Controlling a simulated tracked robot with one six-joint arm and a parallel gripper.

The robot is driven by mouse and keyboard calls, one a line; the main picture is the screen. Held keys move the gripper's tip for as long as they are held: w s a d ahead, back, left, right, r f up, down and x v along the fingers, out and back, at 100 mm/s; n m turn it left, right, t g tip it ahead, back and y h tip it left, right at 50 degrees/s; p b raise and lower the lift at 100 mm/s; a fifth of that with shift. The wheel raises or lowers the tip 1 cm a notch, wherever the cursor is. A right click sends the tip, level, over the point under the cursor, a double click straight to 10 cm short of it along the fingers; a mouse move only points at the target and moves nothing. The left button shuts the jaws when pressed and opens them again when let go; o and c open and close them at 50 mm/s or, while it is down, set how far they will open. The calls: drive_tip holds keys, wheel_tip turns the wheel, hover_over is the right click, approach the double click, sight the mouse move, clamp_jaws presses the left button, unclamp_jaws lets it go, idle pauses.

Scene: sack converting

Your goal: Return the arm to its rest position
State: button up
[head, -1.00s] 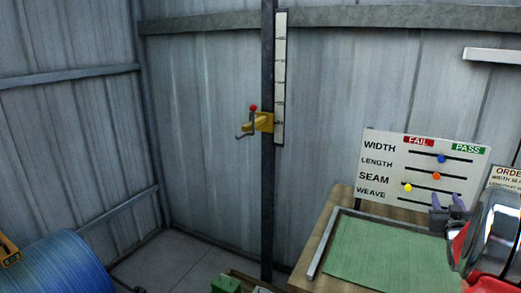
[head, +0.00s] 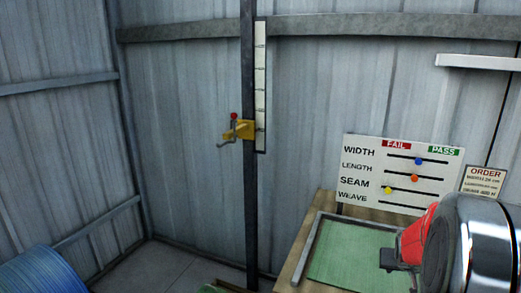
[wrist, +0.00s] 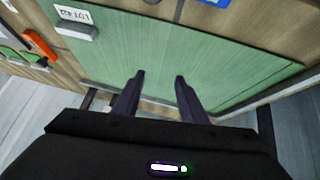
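My gripper shows in the wrist view (wrist: 158,78) with its two dark fingers apart and nothing between them. It is above a green mat (wrist: 215,50) on a wooden bench. In the head view my red and silver arm is at the lower right, and its dark end is low over the right part of the green mat (head: 350,255). The fingers are not clear there.
A check board (head: 350,196) with coloured sliders stands behind the mat, beside an order card (head: 484,181). A post (head: 250,200) carries a yellow clamp (head: 240,130). A blue roll (head: 45,275) is lower left. A labelled block (wrist: 75,28) lies near the mat's edge.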

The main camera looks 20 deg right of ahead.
drive_tip(key=s+a+r+n+y, duration=0.2)
drive_tip(key=s+a+r, duration=0.1)
drive_tip(key=a, duration=1)
drive_tip(key=s+a+r+n+y, duration=0.1)
drive_tip(key=s+a+r, duration=0.3)
drive_tip(key=a, duration=1)
drive_tip(key=s+a+r+n+y, duration=0.2)
drive_tip(key=s+a+r+n, duration=0.2)
drive_tip(key=a, duration=1)
drive_tip(key=shift+s+t+y, duration=0.3)
drive_tip(key=shift+s, duration=0.45)
drive_tip(key=shift+a, duration=0.1)
drive_tip(key=shift+c, duration=0.9)
